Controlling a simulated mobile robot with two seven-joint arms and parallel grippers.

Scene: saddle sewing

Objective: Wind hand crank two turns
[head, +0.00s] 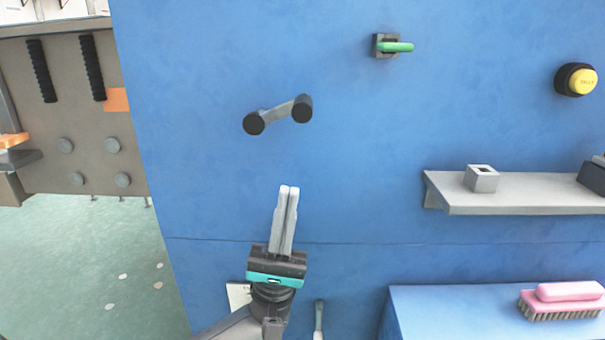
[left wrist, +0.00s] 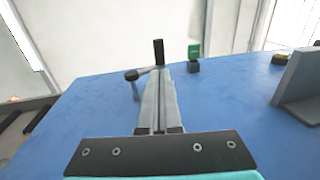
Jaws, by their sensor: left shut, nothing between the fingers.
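The hand crank (head: 279,113) is on the blue wall panel, a grey arm with a black round hub or knob at each end. It lies nearly level, its right end a little higher. In the left wrist view the crank (left wrist: 158,54) shows beyond my fingertips, partly hidden by them. My left gripper (head: 289,190) is below the crank, apart from it in the head view, its two grey fingers shut together and pointing up. It is empty. In the left wrist view the shut fingers (left wrist: 158,78) point toward the crank. My right gripper is not in view.
A green-handled switch (head: 395,46) and a yellow button (head: 582,81) are on the panel to the right. A grey shelf (head: 520,205) holds a hollow block (head: 482,178). A pink brush (head: 562,300) lies on a blue ledge at lower right. The panel around the crank is clear.

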